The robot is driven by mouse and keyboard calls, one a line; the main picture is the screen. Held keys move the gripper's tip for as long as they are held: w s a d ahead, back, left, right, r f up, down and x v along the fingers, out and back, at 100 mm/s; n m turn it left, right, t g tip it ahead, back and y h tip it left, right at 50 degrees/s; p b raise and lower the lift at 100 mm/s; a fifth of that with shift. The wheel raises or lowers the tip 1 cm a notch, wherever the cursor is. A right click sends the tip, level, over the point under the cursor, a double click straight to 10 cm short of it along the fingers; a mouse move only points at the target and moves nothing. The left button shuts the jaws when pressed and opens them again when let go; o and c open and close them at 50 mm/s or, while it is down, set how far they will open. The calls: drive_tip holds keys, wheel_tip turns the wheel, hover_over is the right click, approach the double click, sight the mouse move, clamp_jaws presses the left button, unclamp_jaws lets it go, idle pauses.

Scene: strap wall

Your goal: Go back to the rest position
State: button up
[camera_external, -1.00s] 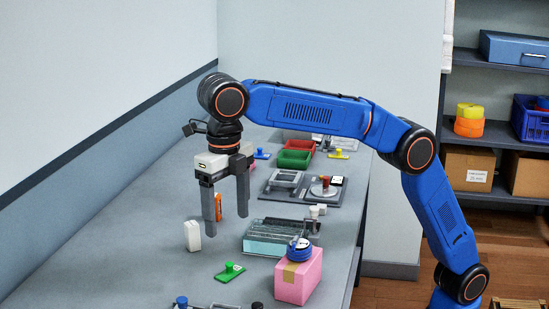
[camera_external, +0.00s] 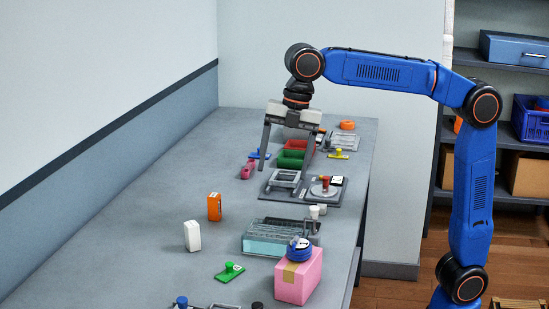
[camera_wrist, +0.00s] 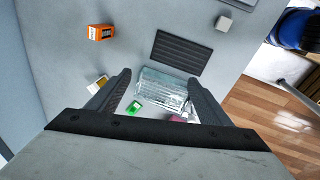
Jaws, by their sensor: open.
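My gripper (camera_external: 287,165) hangs over the far half of the grey bench (camera_external: 150,235), pointing down, with its jaws wide apart. Nothing is between its fingers. In the external view it is above and in front of the red and green bins and the dark plate with a round dial. In the wrist view my gripper (camera_wrist: 160,85) shows as two spread dark fingers, with the bench well below. My arm is raised and bent, reaching in from the right.
An orange box (camera_external: 214,207) and a white carton (camera_external: 193,236) stand on the bench. Nearby are a clear tray (camera_external: 270,242), a green-handled piece (camera_external: 230,272) and a pink box (camera_external: 299,278) with a blue coil on top. Shelves (camera_external: 500,150) stand at right. The left bench surface is clear.

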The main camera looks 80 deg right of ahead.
drive_tip(key=s+d+f+m+t, duration=0.1)
drive_tip(key=s+d+f+m, duration=0.2)
drive_tip(key=s+d+m, duration=0.1)
drive_tip(key=s+d+f+m, duration=0.3)
drive_tip(key=s+d+m, duration=0.1)
drive_tip(key=s+d, duration=0.3)
drive_tip(key=s+d+f+m+t, duration=0.1)
drive_tip(key=s+d+f+m, duration=0.2)
drive_tip(key=s+d, duration=0.3)
drive_tip(key=shift+d+f+m+t, duration=0.2)
drive_tip(key=shift+m+t, duration=0.1)
drive_tip(key=shift+m, duration=0.5)
drive_tip(key=s+d+f+m, duration=0.2)
drive_tip(key=s+f+m, duration=0.1)
drive_tip(key=s+f, duration=0.4)
drive_tip(key=s+d+f+m+h, duration=0.1)
drive_tip(key=s+d+f+m, duration=0.2)
drive_tip(key=s+f, duration=0.4)
wheel_tip(320, 180, down, 4)
drive_tip(key=shift+d+r+m, duration=0.1)
drive_tip(key=shift+d+m, duration=0.1)
drive_tip(key=shift+m, duration=0.4)
drive_tip(key=shift+s, duration=0.1)
